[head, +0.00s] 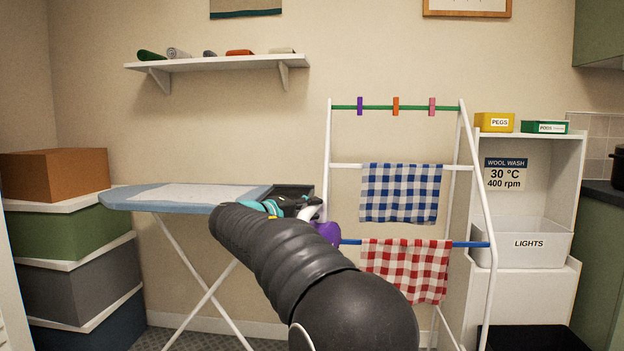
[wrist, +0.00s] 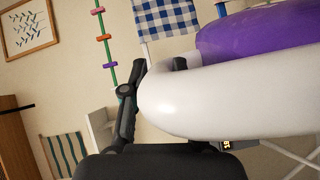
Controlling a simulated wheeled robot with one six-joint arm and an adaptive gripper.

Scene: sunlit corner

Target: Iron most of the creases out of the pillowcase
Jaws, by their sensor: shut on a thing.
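The ironing board (head: 125,198) has a pale blue cover and stands at the left of the head view. A whitish pillowcase (head: 195,193) lies flat on it; its creases are too faint to make out. The purple and white iron (head: 327,232) is at the board's right end, partly hidden by my arm. In the wrist view the iron's purple body (wrist: 255,42) and thick white handle fill the right side. My gripper (wrist: 158,70) is shut on the white handle. The iron's soleplate is hidden, so I cannot tell whether it touches anything.
A dark rest (head: 292,191) sits at the board's right end. A white drying rack (head: 327,150) with blue and red checked cloths stands close to the right. Stacked boxes (head: 75,230) stand at the left, and a wall shelf (head: 215,63) hangs above the board.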

